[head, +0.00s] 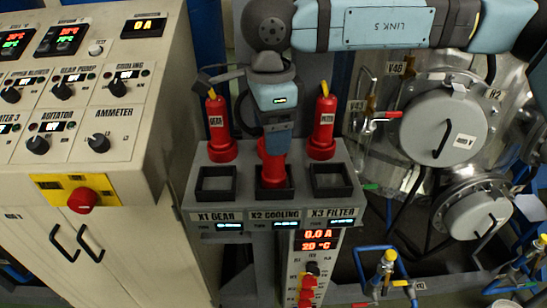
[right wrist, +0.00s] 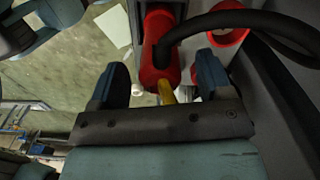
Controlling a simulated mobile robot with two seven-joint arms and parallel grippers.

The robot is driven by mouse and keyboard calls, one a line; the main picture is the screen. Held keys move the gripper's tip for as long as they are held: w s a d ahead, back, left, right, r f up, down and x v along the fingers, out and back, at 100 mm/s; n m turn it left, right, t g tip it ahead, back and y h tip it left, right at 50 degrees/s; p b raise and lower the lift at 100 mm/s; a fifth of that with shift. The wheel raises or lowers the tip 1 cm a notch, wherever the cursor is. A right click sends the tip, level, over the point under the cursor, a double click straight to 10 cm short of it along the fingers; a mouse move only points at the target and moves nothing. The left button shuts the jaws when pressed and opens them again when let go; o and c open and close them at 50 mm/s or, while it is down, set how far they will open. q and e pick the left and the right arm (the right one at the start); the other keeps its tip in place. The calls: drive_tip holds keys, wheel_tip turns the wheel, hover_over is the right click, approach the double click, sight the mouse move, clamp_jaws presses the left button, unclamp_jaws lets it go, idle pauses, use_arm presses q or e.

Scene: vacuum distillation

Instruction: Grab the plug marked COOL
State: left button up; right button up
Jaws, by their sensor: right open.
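My right gripper (head: 277,145) points down over the middle of the grey plug box. In the right wrist view its open fingers (right wrist: 160,72) stand on either side of a red plug (right wrist: 160,45) with a yellow end and a black cable. In the head view red of this plug (head: 273,172) shows below the gripper, at the K2 COOLING socket (head: 290,190); the gripper hides the rest. No COOL label is visible. An empty-looking red ring (right wrist: 230,37) shows beside the plug in the wrist view. My left gripper is not in view.
A red plug marked GEAR (head: 216,128) stands left of the gripper, another red plug (head: 323,128) right. The K1 GEAR (head: 216,194) and K3 FILTER (head: 332,192) sockets look empty. A control panel (head: 75,110) is left; metal vessels (head: 440,125) and pipes are right.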

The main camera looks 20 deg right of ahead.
drive_tip(key=shift+c, duration=0.4)
clamp_jaws()
